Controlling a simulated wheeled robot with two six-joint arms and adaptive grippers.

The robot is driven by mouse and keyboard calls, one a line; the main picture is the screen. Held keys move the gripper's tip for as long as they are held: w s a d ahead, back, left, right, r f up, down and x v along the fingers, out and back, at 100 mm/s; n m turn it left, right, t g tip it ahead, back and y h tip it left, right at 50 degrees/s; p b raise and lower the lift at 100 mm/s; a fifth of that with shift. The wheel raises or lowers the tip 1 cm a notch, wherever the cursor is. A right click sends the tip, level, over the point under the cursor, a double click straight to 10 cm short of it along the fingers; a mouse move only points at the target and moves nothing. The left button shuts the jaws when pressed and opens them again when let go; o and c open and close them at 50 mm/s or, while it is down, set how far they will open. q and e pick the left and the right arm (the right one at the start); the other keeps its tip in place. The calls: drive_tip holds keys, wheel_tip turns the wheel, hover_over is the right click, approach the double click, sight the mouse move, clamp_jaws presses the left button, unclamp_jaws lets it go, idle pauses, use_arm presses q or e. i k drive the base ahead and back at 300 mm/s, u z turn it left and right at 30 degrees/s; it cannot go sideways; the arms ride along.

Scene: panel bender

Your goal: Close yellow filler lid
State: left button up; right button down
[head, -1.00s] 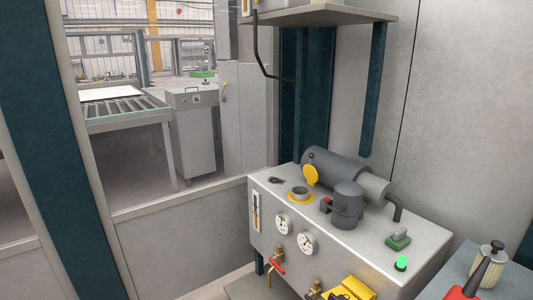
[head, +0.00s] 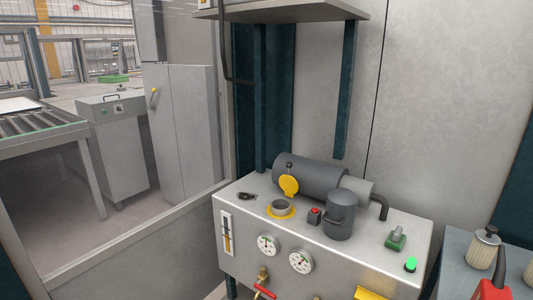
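The yellow filler lid (head: 289,186) stands tilted up, open, behind the filler neck (head: 280,207). The neck is a short grey tube with a yellow ring around its base, on top of the grey tank unit (head: 330,241). A dark motor cylinder (head: 312,175) lies right behind the lid. Neither of my grippers shows in the head view.
A dark upright canister (head: 340,216) and a small red button box (head: 315,216) stand right of the neck. A shelf (head: 285,11) hangs above. The tank top left of the neck is mostly clear.

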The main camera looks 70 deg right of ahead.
sight(289, 184)
drive_tip(key=z, duration=0.25)
drive_tip(key=i, duration=0.95)
drive_tip(key=z, duration=1.35)
drive_tip(key=i, duration=0.7)
drive_tip(key=z, duration=0.7)
